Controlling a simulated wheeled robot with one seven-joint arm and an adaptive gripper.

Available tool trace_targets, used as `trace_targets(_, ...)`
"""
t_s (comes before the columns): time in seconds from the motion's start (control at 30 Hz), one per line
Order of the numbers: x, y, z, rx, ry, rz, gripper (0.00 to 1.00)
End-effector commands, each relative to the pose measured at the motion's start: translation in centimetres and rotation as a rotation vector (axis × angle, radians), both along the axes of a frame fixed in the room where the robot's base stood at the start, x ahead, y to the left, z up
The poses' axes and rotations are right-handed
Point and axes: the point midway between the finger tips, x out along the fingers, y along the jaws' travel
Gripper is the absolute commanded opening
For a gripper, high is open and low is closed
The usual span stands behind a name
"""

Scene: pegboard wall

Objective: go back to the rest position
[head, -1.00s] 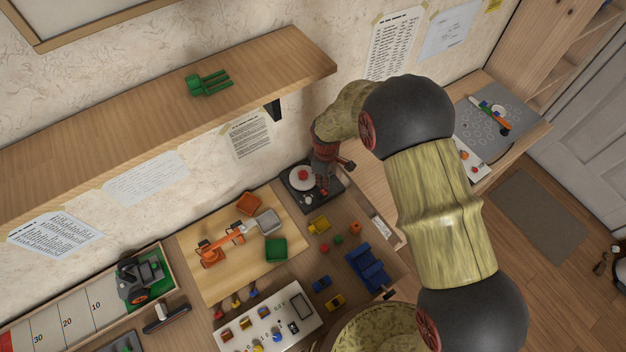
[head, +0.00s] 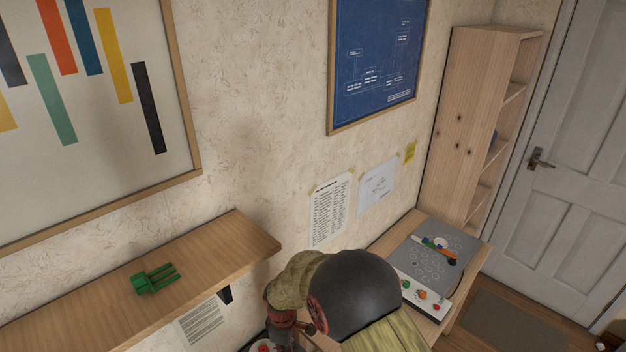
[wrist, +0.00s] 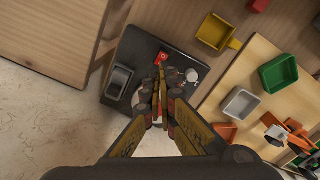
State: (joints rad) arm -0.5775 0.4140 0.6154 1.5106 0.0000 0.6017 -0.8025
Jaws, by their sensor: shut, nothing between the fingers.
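My gripper (wrist: 167,88) shows in the wrist view with its fingers together and nothing between them. It is over or close to a dark plate (wrist: 141,62) that carries a red piece (wrist: 161,58), a pale round piece (wrist: 192,75) and a grey block (wrist: 120,82). The fingers partly cover the plate, and I cannot tell the height above it. In the head view my arm comes up from the bottom edge and bends left, with the wrist low beside the shelf; the fingertips there are not clear.
A wooden shelf (head: 215,258) with a green fork-like piece (head: 154,279) juts from the wall left of my arm. A side table (head: 390,240) stands right. Yellow (wrist: 215,31), green (wrist: 279,73), grey (wrist: 240,104) and orange (wrist: 222,131) trays lie right of my gripper.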

Motion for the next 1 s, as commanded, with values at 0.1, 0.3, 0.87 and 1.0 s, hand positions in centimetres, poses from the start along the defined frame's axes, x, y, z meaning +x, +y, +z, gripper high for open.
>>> trace_targets(0.1, -0.2, -0.1, 0.0, -0.005, 0.007, -0.051, 0.00)
trace_targets(0.3, -4.3, -2.8, -0.8, -0.075, 0.090, -0.233, 0.00)
trace_targets(0.87, -10.5, -13.4, 14.8, -0.068, 0.062, -0.769, 0.00)
trace_targets(1.0, -12.1, -16.6, 18.5, -0.027, 0.024, -0.892, 0.00)
